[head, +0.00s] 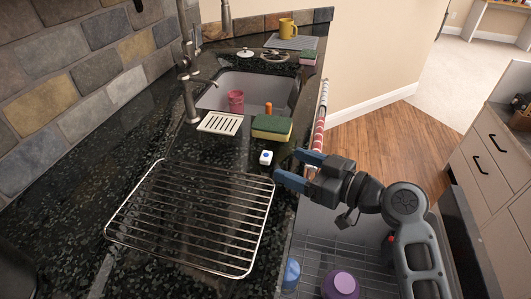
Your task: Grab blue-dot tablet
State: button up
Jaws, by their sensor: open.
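The blue-dot tablet (265,157), a small white block with a blue dot on its upper face, lies on the dark speckled counter. It is just beyond the far right corner of a wire rack and in front of a green and yellow sponge (271,128). My gripper (291,169), with blue fingertips, is open and points left toward the tablet from the right, over the counter's right edge. The tablet shows in full just left of the fingertips, and nothing is between the jaws. The height gap between fingertips and counter is hard to tell.
The wire cooling rack (190,214) covers the near counter. A white slotted dish (220,123) sits by the sink, with a pink cup (236,100) at the basin. A faucet (188,75) stands left. A blue cup (291,272) and purple item (341,285) are lower right.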

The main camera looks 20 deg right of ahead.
aim_at(275, 165)
jog(key=p+x, duration=0.2)
jog(key=x, duration=0.4)
jog(key=shift+d, duration=0.1)
jog(key=shift+f, duration=0.1)
jog(key=c, duration=1.2)
